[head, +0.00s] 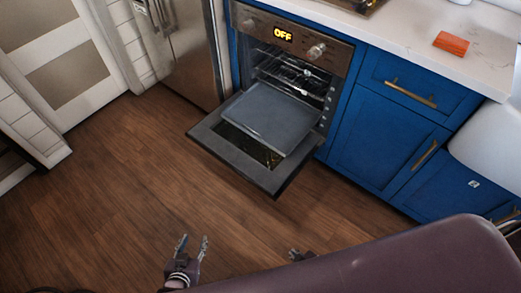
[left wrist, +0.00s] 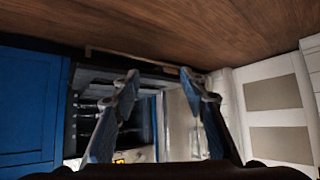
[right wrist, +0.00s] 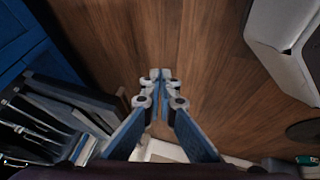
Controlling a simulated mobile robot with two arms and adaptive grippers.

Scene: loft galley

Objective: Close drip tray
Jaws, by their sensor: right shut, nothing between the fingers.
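The drip tray (head: 268,117) is a flat grey tray in the oven (head: 290,62). It sticks out of the cavity over the lowered oven door (head: 207,137). My left gripper (head: 193,240) is open and empty, in front of the door and apart from it. In the left wrist view its fingers (left wrist: 167,84) are spread, with the oven upside down behind them. My right gripper (head: 297,253) is partly hidden behind my own body in the head view. In the right wrist view its fingertips (right wrist: 161,75) meet with nothing between them.
Wire racks (head: 295,72) sit inside the oven above the tray. Blue cabinets (head: 375,145) stand right of the oven, and a steel fridge (head: 185,50) stands left. An orange block (head: 451,43) lies on the counter (head: 405,25). The wooden floor (head: 110,190) before the oven is clear.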

